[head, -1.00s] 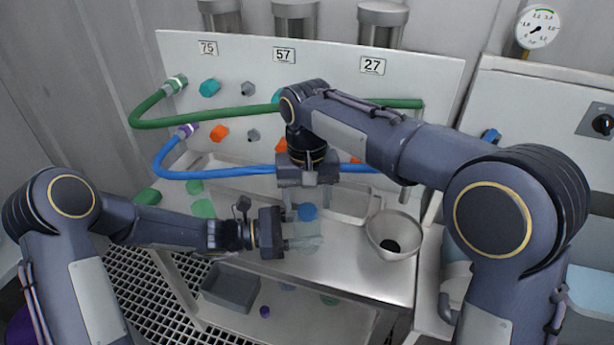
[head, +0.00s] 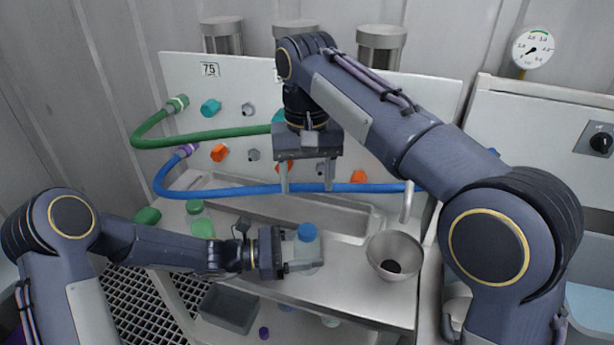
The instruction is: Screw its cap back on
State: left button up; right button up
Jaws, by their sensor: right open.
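A clear bottle (head: 308,252) stands upright over the steel bench, with a blue cap (head: 307,232) on its mouth. How tightly the cap sits cannot be seen. My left gripper (head: 303,267) comes in from the left and is shut on the bottle's body, with one finger showing across its near side. My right gripper (head: 305,189) is above the cap with its fingers pointing down, apart and empty. There is a clear gap between its fingertips and the cap.
A steel funnel-like bowl (head: 395,250) is right of the bottle. Behind run a blue hose (head: 230,193) and a green hose (head: 225,134) along the white panel (head: 185,75). A green-topped bottle (head: 202,227) is at left; a grey bin (head: 228,308) sits below.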

pick_arm(q)
jog(key=shift+o, duration=1.4)
jog(key=a, duration=0.5)
jog(key=s+a, duration=0.1)
jog(key=a, duration=0.1)
jog(key=shift+a, duration=0.4)
